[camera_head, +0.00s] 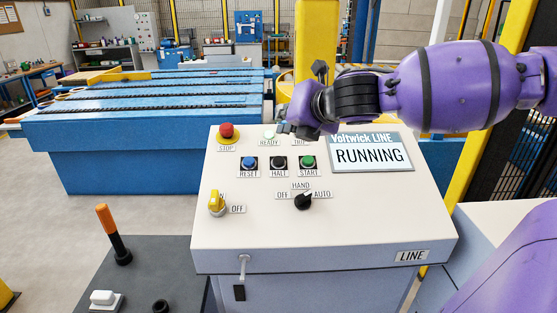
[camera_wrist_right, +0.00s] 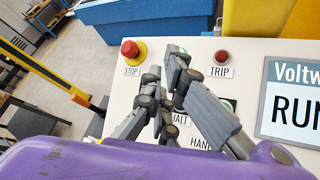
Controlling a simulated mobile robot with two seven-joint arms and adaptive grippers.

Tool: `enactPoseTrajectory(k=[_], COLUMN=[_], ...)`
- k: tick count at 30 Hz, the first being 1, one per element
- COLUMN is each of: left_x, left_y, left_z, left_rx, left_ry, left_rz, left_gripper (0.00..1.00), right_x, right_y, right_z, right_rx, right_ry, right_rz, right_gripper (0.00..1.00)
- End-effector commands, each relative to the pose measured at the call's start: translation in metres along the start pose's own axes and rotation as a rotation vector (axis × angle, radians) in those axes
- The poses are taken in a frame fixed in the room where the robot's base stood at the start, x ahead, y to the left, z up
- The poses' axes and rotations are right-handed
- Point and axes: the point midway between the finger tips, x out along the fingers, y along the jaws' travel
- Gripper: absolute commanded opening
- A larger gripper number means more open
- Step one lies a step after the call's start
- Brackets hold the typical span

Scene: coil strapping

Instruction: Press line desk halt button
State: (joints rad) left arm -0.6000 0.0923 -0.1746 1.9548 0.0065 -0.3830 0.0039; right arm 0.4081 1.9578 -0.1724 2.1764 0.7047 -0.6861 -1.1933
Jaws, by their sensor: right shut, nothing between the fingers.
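The halt button (camera_head: 278,162) is a black push button on the sloped white line desk (camera_head: 370,215), above its HALT label. It sits between the blue reset button (camera_head: 249,162) and the green start button (camera_head: 307,161). My right gripper (camera_head: 283,127) is shut and empty, above and behind the button row near the READY lamp (camera_head: 269,133). It is apart from the halt button in the picture. In the right wrist view, the shut fingers (camera_wrist_right: 167,70) cover the halt button; part of its label shows. My left gripper is not in view.
A red mushroom STOP button (camera_head: 227,131) stands at the desk's upper left. The screen (camera_head: 371,153) reads RUNNING. A yellow switch (camera_head: 216,203) and a black HAND selector (camera_head: 303,202) sit lower. An orange-topped lever (camera_head: 107,222) rises at left.

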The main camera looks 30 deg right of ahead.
Motion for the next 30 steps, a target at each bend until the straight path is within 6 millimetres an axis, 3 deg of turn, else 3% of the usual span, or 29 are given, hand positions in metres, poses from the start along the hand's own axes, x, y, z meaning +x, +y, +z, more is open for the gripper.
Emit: enactPoseTrajectory(k=[18, 30], left_x=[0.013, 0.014], left_y=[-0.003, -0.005], left_z=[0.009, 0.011], left_rx=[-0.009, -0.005], left_ry=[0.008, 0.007], left_rz=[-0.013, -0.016], left_gripper=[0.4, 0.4], right_x=[0.053, 0.061], right_y=[-0.039, -0.044], right_z=[-0.041, -0.044], right_rx=[0.001, 0.001], right_ry=[0.006, 0.001], right_rz=[-0.003, -0.001], right_gripper=[0.0, 0.0])
